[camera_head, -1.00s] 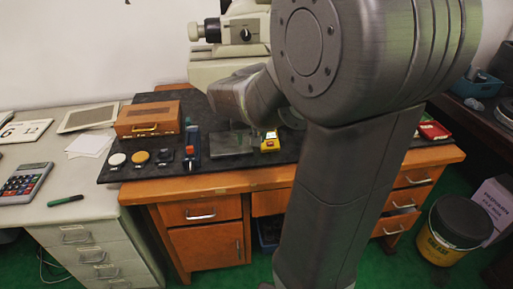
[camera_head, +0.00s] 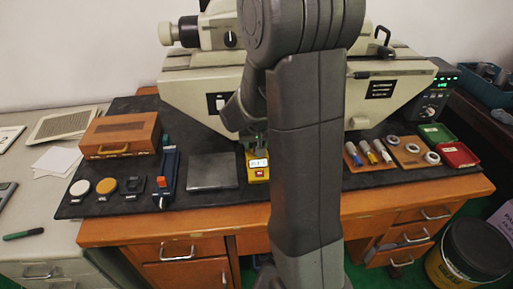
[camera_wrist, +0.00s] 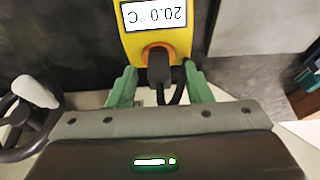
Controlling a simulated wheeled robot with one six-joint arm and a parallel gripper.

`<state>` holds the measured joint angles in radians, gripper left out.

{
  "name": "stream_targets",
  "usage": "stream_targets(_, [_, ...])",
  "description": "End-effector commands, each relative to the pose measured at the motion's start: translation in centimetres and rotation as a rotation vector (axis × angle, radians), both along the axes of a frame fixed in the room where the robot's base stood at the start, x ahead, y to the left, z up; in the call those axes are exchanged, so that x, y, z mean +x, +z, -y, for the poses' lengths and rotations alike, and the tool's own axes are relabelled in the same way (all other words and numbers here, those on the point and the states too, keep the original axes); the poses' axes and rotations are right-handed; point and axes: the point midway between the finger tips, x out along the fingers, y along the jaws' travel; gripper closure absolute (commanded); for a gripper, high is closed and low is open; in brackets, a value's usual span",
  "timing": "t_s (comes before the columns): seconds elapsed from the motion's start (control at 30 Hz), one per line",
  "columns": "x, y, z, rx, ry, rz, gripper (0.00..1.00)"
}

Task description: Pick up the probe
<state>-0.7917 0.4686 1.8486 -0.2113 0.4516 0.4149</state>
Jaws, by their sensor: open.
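A yellow instrument (camera_head: 258,178) with a white display lies on the dark mat, right of a grey plate. In the wrist view the yellow instrument (camera_wrist: 186,45) shows at the top, its display reading 20.0 °C upside down. A black stub with a dark cable (camera_wrist: 160,68), perhaps the probe, shows in front of it; I cannot tell for sure. My gripper (camera_wrist: 160,88) is open, its two green fingers on either side of the black stub, with no clear contact. In the head view my gripper (camera_head: 257,141) is just behind the instrument, partly hidden by my arm.
A large beige machine (camera_head: 205,88) stands close behind. A blue tool with a red part (camera_head: 169,172) and a grey plate (camera_head: 212,171) lie to the left, a wooden box (camera_head: 122,136) farther left. Ring and plug boards (camera_head: 411,152) and red and green trays (camera_head: 457,154) lie right.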

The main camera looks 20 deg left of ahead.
Motion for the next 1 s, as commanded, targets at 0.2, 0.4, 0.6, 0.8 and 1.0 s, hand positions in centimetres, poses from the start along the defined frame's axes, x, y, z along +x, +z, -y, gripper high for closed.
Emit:
stream_targets(0.2, [0.0,0.0,0.0,0.001,0.000,0.001,0.55])
stream_targets(0.4, [0.0,0.0,0.0,0.001,0.000,0.001,0.94])
stream_targets(0.6, [0.0,0.0,0.0,0.001,0.000,0.001,1.00])
stream_targets(0.8, [0.1,0.9,-0.1,0.003,0.000,0.004,1.00])
stream_targets(1.0, [0.1,4.6,-0.1,0.006,0.001,0.007,1.00])
